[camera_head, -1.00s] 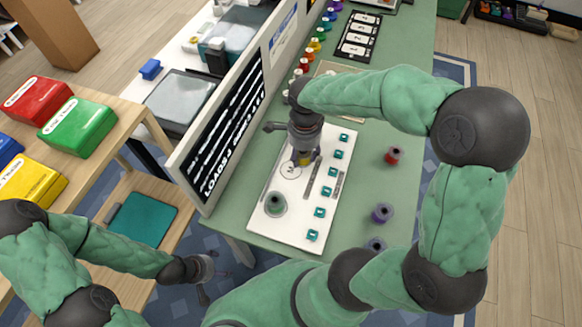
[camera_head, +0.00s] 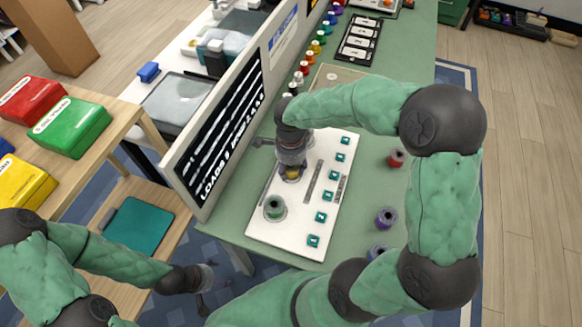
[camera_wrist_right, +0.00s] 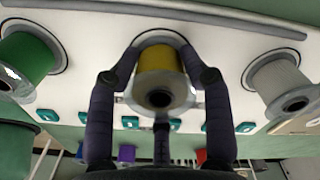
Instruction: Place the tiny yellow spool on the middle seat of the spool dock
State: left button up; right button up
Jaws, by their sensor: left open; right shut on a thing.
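The spool dock (camera_head: 290,235) is a white board on the green table. The tiny yellow spool (camera_wrist_right: 158,62) sits between the fingers of my right gripper (camera_head: 292,175), which is shut on it. In the right wrist view the spool is over the ringed middle seat, with a green spool (camera_wrist_right: 27,62) on one side and a pale grey spool (camera_wrist_right: 280,80) on the other. I cannot tell whether the yellow spool touches the board. In the head view the gripper hides most of it and the middle seat. My left gripper (camera_head: 205,290) is open and empty, away from the dock.
Several teal pieces (camera_head: 321,217) line the dock's right side. Red (camera_head: 396,158) and purple (camera_head: 386,218) spools stand on the table to the right. A lettered panel (camera_head: 215,140) rises along the left of the dock. More coloured spools line the panel's foot farther back.

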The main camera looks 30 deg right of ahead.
jog(key=shift+f, duration=0.15)
jog(key=o, duration=1.2)
jog(key=shift+r, duration=0.25)
notch_tip(320, 180, up, 12)
jog(key=p, duration=0.4)
jog(key=shift+p, duration=0.4)
jog(key=shift+f, duration=0.1)
